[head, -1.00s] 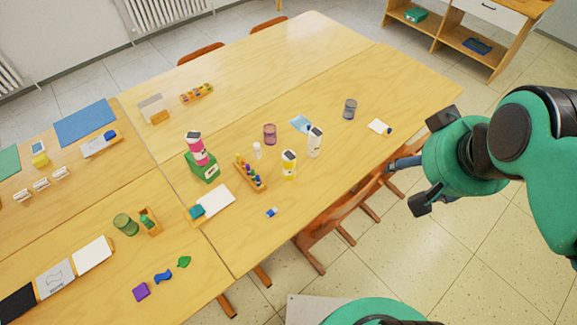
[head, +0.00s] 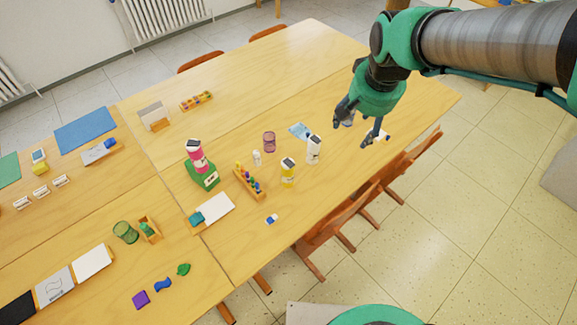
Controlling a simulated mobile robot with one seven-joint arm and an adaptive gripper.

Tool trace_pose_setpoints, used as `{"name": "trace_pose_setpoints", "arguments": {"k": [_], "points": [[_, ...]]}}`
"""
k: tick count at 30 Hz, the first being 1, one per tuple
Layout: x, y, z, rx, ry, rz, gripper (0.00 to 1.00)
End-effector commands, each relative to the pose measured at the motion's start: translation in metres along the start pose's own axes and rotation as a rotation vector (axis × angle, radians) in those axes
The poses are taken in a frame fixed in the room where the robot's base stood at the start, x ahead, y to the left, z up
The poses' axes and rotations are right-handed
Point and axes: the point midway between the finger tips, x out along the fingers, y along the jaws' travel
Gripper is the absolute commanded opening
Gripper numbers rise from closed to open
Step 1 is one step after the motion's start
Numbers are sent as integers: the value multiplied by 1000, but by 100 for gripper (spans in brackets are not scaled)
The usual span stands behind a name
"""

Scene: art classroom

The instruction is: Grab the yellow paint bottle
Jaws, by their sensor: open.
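The yellow paint bottle (head: 288,174) stands upright on the wooden table, with a white top and a dark-marked cap. A white bottle (head: 313,150) stands just behind it to the right. My gripper (head: 354,128) is open and empty above the right part of the table. It is to the right of and higher than the yellow bottle, with its fingers pointing down. It partly hides a dark glass (head: 349,119) and a white pad.
A wooden rack with coloured pieces (head: 249,182) stands left of the yellow bottle. A purple glass (head: 269,141) and small white bottle (head: 257,158) are behind. A blue-and-white eraser (head: 272,219) lies in front. Chairs (head: 330,228) line the near edge.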

Motion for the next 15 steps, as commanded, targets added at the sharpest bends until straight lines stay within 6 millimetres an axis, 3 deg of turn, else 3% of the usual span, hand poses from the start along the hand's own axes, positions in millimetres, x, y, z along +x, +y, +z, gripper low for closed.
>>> {"name": "trace_pose_setpoints", "arguments": {"k": [6,15], "points": [[51,-31,-26,18,-56,6,63],[130,-74,-49,45,-123,19,63]]}}
